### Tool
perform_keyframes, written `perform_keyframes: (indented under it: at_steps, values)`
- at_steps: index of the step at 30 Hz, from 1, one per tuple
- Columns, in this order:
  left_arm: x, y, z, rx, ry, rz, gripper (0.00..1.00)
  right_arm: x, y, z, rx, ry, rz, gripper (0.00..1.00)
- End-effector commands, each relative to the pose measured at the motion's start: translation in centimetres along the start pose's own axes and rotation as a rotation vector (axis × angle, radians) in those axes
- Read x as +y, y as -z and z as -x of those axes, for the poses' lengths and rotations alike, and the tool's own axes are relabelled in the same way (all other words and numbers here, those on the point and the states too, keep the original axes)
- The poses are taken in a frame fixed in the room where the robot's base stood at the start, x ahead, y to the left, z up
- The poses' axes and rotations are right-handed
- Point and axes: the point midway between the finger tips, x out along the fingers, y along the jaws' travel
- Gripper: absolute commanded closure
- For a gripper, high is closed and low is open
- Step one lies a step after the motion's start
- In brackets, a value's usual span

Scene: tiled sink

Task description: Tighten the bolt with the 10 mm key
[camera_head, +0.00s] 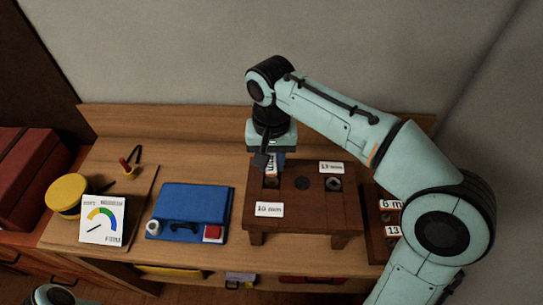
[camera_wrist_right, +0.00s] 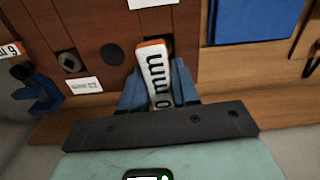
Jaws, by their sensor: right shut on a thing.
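My right gripper (camera_head: 271,166) points down over the left part of a dark wooden block (camera_head: 315,215) on the bench. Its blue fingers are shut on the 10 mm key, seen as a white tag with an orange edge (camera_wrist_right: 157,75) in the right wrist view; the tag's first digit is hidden. Below the gripper, a round bolt spot (camera_head: 271,183) shows in the block, near a label (camera_head: 268,209) that seems to read 10 mm. Whether the key touches it cannot be told. A bolt (camera_head: 334,184) sits by the 13 mm label (camera_head: 331,167). My left gripper is not in view.
A rack (camera_head: 373,222) with 6 and 13 labels stands right, partly behind my arm. Left of the block lie a blue case (camera_head: 192,205) with a red button, a coloured dial card (camera_head: 102,221), a yellow disc (camera_head: 66,191) and a red box (camera_head: 25,170).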

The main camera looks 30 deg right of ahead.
Motion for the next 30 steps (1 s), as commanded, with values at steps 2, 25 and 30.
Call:
perform_keyframes:
  at_steps: [2, 25, 30]
  values:
    - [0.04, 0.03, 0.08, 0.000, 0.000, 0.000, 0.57, 0.03, 0.03, 0.11, 0.003, 0.002, -0.037, 0.92]
    - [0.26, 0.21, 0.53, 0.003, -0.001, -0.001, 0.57, 0.05, 0.05, 0.11, 0.003, 0.003, -0.359, 0.40]
    - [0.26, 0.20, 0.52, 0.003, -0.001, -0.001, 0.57, 0.04, 0.03, 0.07, 0.003, 0.003, -0.358, 0.40]
